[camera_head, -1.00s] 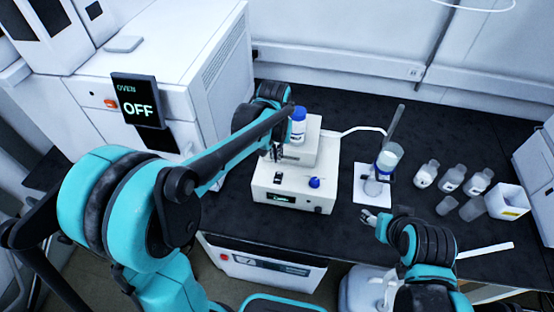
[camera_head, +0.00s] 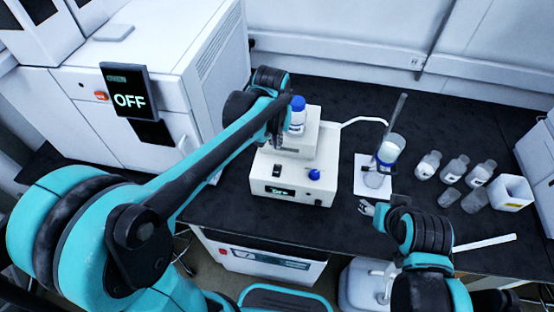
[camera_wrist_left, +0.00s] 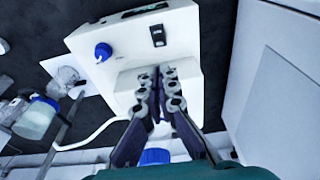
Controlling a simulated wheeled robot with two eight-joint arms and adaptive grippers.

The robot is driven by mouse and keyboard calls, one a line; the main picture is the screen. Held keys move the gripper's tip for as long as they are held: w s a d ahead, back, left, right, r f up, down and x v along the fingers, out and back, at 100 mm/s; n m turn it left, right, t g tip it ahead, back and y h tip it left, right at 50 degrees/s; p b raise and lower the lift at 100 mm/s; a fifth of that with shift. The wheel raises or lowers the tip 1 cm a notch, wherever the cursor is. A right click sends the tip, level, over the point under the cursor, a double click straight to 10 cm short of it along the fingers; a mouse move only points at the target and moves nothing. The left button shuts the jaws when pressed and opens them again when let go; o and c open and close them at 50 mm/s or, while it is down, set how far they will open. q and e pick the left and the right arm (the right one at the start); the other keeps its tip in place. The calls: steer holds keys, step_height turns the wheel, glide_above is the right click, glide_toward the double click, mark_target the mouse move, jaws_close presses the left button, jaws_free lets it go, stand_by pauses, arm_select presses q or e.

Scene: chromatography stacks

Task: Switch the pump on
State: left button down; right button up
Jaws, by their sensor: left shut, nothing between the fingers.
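A white bench unit (camera_head: 325,188), which looks like the pump, stands near the front of the black bench. Its front has a black rocker switch (camera_head: 277,170), a blue knob (camera_head: 314,174) and a lit green display (camera_head: 279,191). The switch also shows in the left wrist view (camera_wrist_left: 158,36), and its position is too small to read. My left gripper (camera_head: 277,142) is above the unit's raised rear part, behind the switch and apart from it. In the left wrist view its fingers (camera_wrist_left: 160,84) are together and empty. My right gripper (camera_head: 368,208) is right of the unit; its jaw gap is unclear.
A blue-capped bottle (camera_head: 297,115) stands on the unit's rear part, close to my left gripper. A tube (camera_head: 362,120) runs right toward a glass vessel (camera_head: 385,157) on a white mat. Several bottles stand farther right. An oven sign (camera_head: 129,101) at left reads OFF.

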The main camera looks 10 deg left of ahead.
mark_target(277, 169)
arm_select(q)
steer(key=w+f+b, duration=0.1)
steer(key=f, duration=0.3)
steer(key=f+b, duration=0.2)
steer(key=f, duration=0.3)
steer(key=w+f+b, duration=0.1)
steer(key=f+b, duration=0.1)
steer(key=f, duration=0.2)
steer(key=shift+w+f, duration=0.35)
steer(key=shift+f, duration=0.05)
steer(key=shift+w+f+g, duration=0.15)
steer(key=shift+f+g, duration=0.2)
steer(key=shift+g, duration=0.15)
steer(key=shift+s, duration=0.2)
steer(key=shift+s+r, duration=0.15)
steer(key=shift+s, duration=0.5)
steer(key=shift+w, duration=0.1)
